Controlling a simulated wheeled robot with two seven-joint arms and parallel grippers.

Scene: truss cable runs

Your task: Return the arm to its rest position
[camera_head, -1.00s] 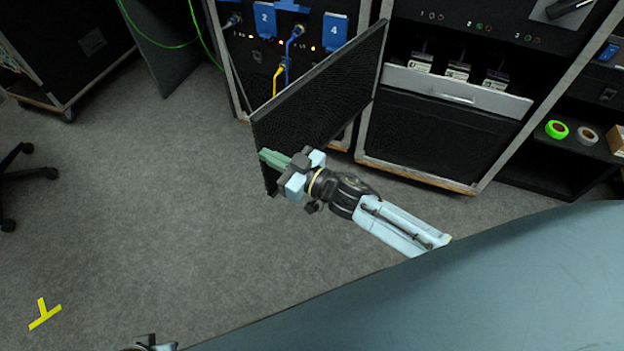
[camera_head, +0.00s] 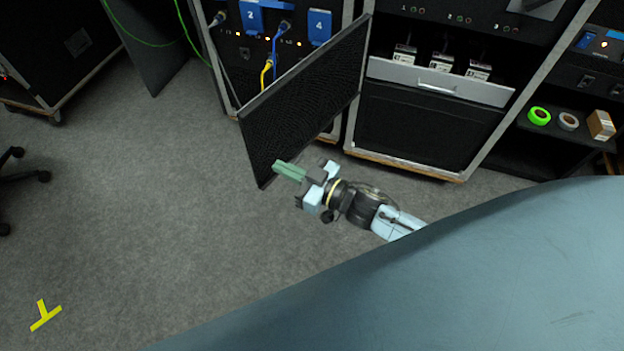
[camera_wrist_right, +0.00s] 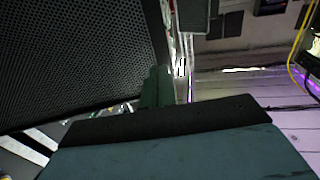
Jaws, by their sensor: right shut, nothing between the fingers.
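My right gripper (camera_head: 290,171) is in front of the lower part of an open black mesh door (camera_head: 302,100) in the head view. Its green fingers are shut with nothing between them. In the right wrist view the green fingers (camera_wrist_right: 157,88) point away from the camera, with the mesh door (camera_wrist_right: 75,55) close on the left. Whether the fingers touch the door cannot be told. My right arm reaches in from the lower right. My left gripper does not show.
The door hangs from a rack with blue and yellow cables (camera_head: 268,68). A rack with an open grey drawer (camera_head: 440,82) stands to its right. Tape rolls (camera_head: 539,116) and a small box (camera_head: 601,125) lie on a shelf.

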